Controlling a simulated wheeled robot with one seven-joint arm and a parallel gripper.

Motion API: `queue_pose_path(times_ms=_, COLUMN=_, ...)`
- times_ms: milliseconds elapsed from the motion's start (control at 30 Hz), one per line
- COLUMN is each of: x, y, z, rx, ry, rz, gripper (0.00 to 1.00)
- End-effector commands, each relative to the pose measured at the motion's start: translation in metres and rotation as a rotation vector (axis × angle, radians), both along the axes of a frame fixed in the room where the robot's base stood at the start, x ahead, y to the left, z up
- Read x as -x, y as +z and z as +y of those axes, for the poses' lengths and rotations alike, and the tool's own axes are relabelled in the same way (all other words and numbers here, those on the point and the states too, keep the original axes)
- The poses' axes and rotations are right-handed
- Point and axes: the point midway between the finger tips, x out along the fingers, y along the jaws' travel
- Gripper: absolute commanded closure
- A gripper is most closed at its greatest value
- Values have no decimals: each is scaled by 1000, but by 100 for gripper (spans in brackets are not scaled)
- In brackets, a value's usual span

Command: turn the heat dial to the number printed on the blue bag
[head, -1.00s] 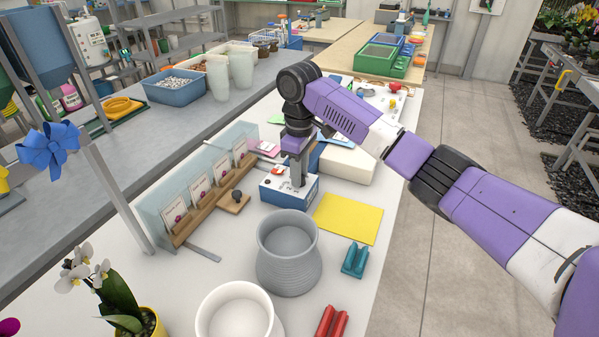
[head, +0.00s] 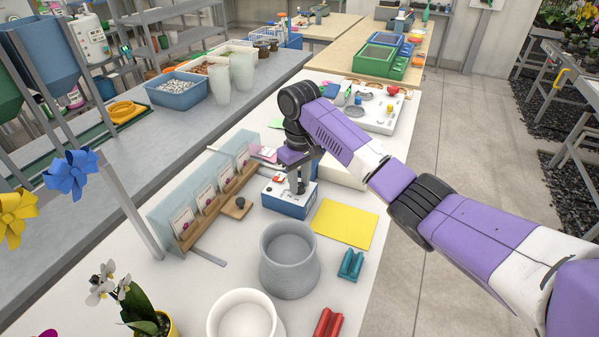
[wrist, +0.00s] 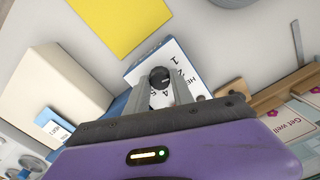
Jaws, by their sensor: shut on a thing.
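The heat dial is a dark round knob (wrist: 160,77) on the white top of a small blue-sided box (head: 285,205). Printed numbers curve beside the knob in the wrist view; a 1 is clear, others are small or partly covered by a finger. Part of a word starting with HE shows on the box. My gripper (head: 299,188) points down at the box, and its two fingers (wrist: 165,90) are closed on the knob from either side.
A yellow sheet (head: 345,224) and a ribbed grey pot (head: 290,262) lie close to the box. A wooden rack of cards (head: 215,200) with a clear panel stands left. A cream block (wrist: 52,88) sits beside the box. Teal (head: 351,264) and red (head: 328,324) pieces lie near the front.

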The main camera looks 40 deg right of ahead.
Motion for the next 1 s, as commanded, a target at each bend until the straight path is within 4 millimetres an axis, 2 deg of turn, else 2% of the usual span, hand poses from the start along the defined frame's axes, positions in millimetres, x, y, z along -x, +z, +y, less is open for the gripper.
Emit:
queue_pose_path(times_ms=33, x=0, y=5, z=2, rx=-3, ry=-33, rz=2, gripper=100)
queue_pose_path(times_ms=400, x=0, y=2, z=0, rx=-1, ry=-229, rz=1, gripper=100)
queue_pose_path(times_ms=1000, x=-1, y=1, z=-1, rx=2, ry=-275, rz=-3, gripper=100)
